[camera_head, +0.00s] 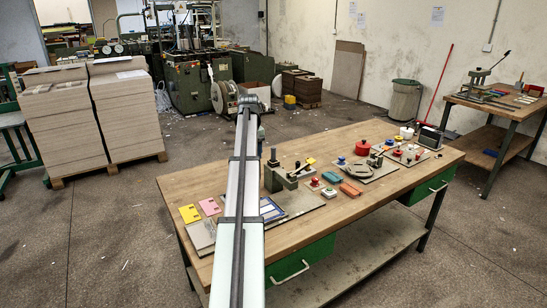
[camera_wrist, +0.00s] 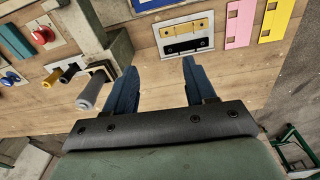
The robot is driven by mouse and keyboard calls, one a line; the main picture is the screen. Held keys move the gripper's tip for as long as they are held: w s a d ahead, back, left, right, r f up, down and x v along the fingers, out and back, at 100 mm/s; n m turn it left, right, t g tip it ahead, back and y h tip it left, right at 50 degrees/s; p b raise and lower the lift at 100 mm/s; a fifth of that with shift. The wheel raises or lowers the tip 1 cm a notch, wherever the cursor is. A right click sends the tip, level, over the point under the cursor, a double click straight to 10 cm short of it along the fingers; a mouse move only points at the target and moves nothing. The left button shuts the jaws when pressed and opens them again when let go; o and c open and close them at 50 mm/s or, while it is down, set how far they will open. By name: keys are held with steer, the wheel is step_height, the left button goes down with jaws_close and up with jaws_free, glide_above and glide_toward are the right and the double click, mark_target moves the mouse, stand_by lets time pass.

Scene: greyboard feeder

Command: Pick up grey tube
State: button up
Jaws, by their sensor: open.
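A grey tube (camera_wrist: 91,90) shows in the wrist view as a short, thick cylinder at the near edge of the wooden bench, left of my left finger.
A metal press (camera_head: 284,176) stands on the bench (camera_head: 345,207). A plate with black and yellow bars (camera_wrist: 173,35) lies beyond my fingers, with a pink card (camera_wrist: 240,22) and a yellow card (camera_wrist: 277,20) to its right. A red button (camera_wrist: 43,35) is at left.

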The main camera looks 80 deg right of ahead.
mark_target(273, 146)
steer(key=s+d+r+m+h, duration=0.25)
steer(key=s+r, duration=0.25)
steer(key=r, duration=0.3)
steer(key=d+f+m, duration=0.4)
steer(key=m, duration=0.1)
steer(key=s+d+f+m+h, duration=0.1)
steer(key=d+f+m, duration=0.1)
steer(key=shift+f+m+g, duration=0.25)
steer(key=shift+f+g, duration=0.1)
steer(key=shift+g, duration=0.05)
steer(key=shift+x, duration=2.65)
steer(key=shift+s+d, duration=0.15)
steer(key=shift+r, duration=0.1)
jaws_close()
